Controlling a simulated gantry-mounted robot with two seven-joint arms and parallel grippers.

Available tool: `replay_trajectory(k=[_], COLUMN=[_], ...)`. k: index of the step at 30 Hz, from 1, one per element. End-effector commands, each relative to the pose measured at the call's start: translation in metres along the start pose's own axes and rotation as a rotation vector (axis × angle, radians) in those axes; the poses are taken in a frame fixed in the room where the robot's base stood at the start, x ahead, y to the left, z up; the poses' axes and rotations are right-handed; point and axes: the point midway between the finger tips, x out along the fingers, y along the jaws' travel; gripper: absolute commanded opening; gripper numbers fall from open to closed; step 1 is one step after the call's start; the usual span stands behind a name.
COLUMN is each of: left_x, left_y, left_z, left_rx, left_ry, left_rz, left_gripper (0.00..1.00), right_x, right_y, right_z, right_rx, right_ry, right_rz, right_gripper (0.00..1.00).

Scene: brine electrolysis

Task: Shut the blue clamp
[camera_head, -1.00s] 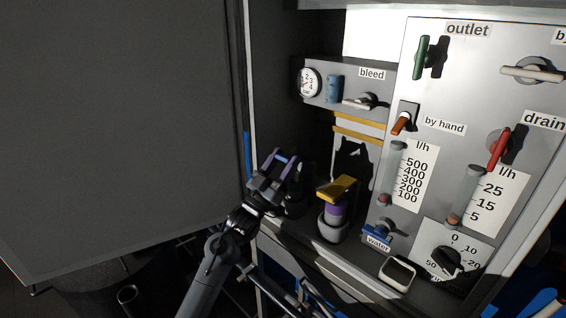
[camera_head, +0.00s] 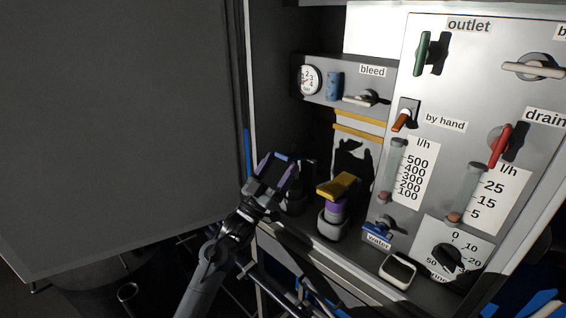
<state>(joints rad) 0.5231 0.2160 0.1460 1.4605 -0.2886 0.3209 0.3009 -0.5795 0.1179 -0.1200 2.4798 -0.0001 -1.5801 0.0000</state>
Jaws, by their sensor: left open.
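A small blue piece (camera_head: 377,229), which looks like the blue clamp, sits just above the "water" label at the foot of the panel. It is small, and I cannot tell whether it is open or shut. My left gripper (camera_head: 279,168) is in front of the cabinet's left side, open, with nothing seen between its fingers. It is to the left of the blue piece and higher in the picture, apart from it. My right gripper is not in view.
A yellow-topped fitting with a purple band (camera_head: 334,208) stands between my left gripper and the blue piece. A white-rimmed dark device (camera_head: 398,269) is low at the right. The panel (camera_head: 480,90) carries several handles. A large grey panel (camera_head: 110,120) fills the left.

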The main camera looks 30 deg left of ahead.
Motion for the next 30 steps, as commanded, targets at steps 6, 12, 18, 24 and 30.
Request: replay_trajectory(k=[6,12,18,24,30], left_x=[-0.042,-0.069,-0.082,-0.084,-0.083], left_y=[0.0,0.0,0.0,0.0,0.0], left_z=[0.003,0.002,0.002,0.001,0.001], left_rx=[0.0,0.0,-0.001,-0.001,-0.001], left_ry=[-0.004,-0.005,-0.004,-0.003,-0.003], left_rz=[0.0,-0.001,-0.001,-0.001,-0.001], left_gripper=[0.77,0.77,0.77,0.77,0.63], right_x=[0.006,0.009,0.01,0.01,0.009], right_y=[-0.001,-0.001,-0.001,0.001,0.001], right_z=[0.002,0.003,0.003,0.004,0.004], right_rx=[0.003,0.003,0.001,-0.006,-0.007], right_ry=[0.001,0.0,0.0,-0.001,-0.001], right_rz=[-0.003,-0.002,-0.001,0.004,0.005], right_gripper=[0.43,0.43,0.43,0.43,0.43])
